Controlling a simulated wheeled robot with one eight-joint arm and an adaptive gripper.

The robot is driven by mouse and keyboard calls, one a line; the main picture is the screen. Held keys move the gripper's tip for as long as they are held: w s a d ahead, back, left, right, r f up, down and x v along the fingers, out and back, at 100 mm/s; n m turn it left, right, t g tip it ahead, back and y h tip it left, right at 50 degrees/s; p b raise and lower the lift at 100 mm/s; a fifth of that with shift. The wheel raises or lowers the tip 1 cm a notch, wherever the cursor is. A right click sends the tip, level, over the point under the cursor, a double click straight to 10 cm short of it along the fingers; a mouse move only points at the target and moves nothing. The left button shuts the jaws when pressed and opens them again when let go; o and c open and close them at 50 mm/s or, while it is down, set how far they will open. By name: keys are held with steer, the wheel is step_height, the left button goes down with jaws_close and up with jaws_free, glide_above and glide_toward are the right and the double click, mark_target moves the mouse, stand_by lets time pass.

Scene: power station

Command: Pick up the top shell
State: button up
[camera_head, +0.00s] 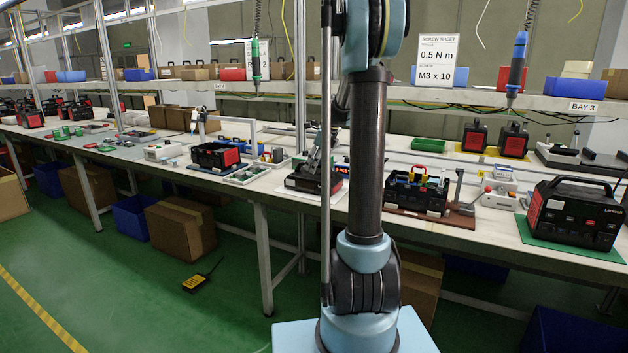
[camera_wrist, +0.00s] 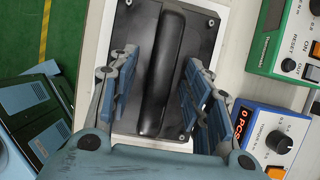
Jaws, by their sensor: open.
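The top shell (camera_wrist: 185,28) is a dark plate with corner screws and a long black raised handle (camera_wrist: 160,75), seen from above in the wrist view. My gripper (camera_wrist: 163,82) is open, with one set of finger pads on each side of the handle. A gap shows between the handle and the pads on both sides. The wrist view does not show how high the fingers are over the plate. In the head view my arm partly hides the black shell (camera_head: 309,183) on the bench, with my gripper (camera_head: 318,160) over it.
In the wrist view the shell lies on a white mat (camera_wrist: 215,75). A blue counter box (camera_wrist: 262,135) and a green box (camera_wrist: 285,45) stand close on the right. In the head view an open black case (camera_head: 400,196) stands to the right on the bench.

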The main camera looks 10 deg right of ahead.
steer(key=shift+w+a+f, duration=0.1)
steer(key=shift+a+f, duration=0.1)
steer(key=shift+f, duration=0.35)
steer(key=shift+c, duration=0.2)
jaws_close()
